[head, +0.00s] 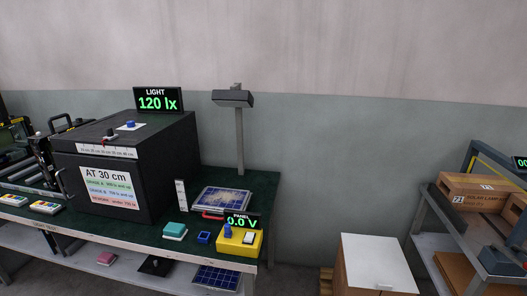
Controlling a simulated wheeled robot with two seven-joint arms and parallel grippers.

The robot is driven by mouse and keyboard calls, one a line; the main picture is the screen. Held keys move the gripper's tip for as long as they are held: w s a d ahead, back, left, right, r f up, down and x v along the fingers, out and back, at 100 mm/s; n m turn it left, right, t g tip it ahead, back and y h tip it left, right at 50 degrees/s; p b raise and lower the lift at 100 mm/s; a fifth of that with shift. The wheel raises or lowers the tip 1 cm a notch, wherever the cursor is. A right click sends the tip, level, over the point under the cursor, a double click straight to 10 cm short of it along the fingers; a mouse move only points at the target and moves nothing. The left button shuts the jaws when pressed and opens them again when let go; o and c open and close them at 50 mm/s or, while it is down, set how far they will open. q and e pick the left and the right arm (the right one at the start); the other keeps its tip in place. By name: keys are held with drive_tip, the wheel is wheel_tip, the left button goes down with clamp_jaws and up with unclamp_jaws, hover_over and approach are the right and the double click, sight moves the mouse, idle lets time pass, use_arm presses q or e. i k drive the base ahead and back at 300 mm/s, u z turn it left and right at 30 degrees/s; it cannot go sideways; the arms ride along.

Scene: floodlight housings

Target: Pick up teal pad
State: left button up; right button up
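The teal pad (174,230) lies on the dark green top of the workbench (263,190), near its front edge. It looks like a small block with a teal top and a paler lower part. It sits left of a small blue square frame (203,237) and in front of a white upright ruler. Nothing covers it. Neither of my grippers shows in the head view.
A black box (184,140) with a "120 lx" display stands left of the pad. A yellow meter (240,242) reading 0.0 V and a solar panel (222,199) are to its right. A lamp post (239,140) rises behind. A white-topped cabinet (377,262) stands right of the bench.

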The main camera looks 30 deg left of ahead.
sight(173, 232)
drive_tip(key=u, duration=1.1)
drive_tip(key=k, duration=0.35)
drive_tip(key=u, duration=0.5)
drive_tip(key=i, duration=0.5)
drive_tip(key=u, duration=0.05)
